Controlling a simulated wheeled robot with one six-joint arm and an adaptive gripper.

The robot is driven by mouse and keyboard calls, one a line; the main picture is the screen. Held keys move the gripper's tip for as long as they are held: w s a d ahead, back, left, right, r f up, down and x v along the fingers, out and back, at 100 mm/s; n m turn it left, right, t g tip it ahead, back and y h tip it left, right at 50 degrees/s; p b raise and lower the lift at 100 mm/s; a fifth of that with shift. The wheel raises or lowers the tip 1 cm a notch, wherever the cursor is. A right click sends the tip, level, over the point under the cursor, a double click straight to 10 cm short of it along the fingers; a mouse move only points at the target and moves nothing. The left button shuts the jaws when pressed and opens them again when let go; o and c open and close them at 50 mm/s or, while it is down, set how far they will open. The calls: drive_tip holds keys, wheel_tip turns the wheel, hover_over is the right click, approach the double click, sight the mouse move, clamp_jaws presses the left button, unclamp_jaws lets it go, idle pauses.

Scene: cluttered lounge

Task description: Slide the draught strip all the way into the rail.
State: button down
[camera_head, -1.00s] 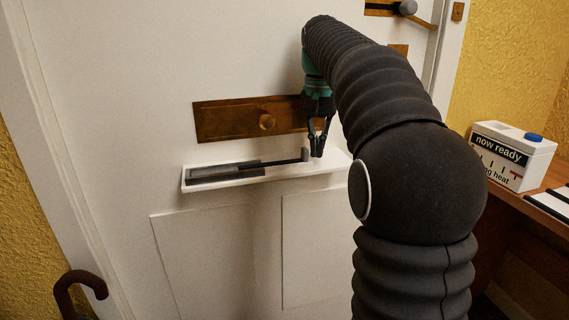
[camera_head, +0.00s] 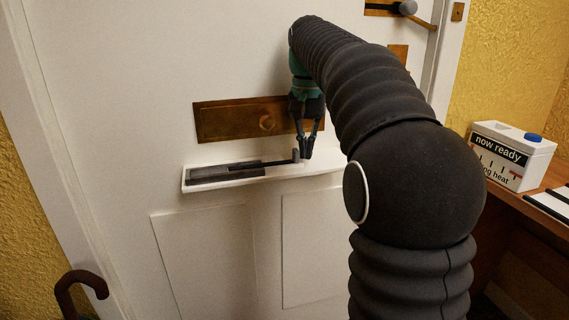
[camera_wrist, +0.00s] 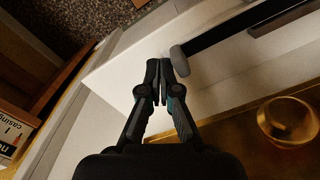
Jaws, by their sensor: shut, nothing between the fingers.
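The dark draught strip (camera_head: 279,162) lies along a white ledge on the door, its left part inside the dark grey rail (camera_head: 212,174). Its right part sticks out of the rail and ends in a small upright grey end piece (camera_head: 296,156). My gripper (camera_head: 306,157) points down just right of that end piece, fingers shut and empty. In the wrist view my fingertips (camera_wrist: 160,62) are together, close beside the rounded grey end piece (camera_wrist: 180,60). The strip (camera_wrist: 222,32) runs from there towards the upper right. I cannot tell whether the fingers touch the end piece.
The white ledge (camera_head: 325,167) is bare to the right of my gripper. A brass plate with a round knob (camera_head: 267,122) is on the door just above. A white box with a blue cap (camera_head: 510,155) stands on a wooden table at right. A curved brown handle (camera_head: 80,283) is at lower left.

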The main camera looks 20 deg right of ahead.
sight(280, 164)
drive_tip(key=shift+a+p, duration=0.75)
drive_tip(key=shift+a, duration=2.95)
drive_tip(key=shift+d, duration=0.1)
drive_tip(key=shift+d+p, duration=0.35)
drive_tip(key=shift+d, duration=0.35)
drive_tip(key=shift+r+p, duration=1.1)
drive_tip(key=shift+r, duration=0.25)
wheel_tip(280, 164, up, 4)
drive_tip(key=shift+r, duration=0.15)
drive_tip(key=shift+s, duration=0.1)
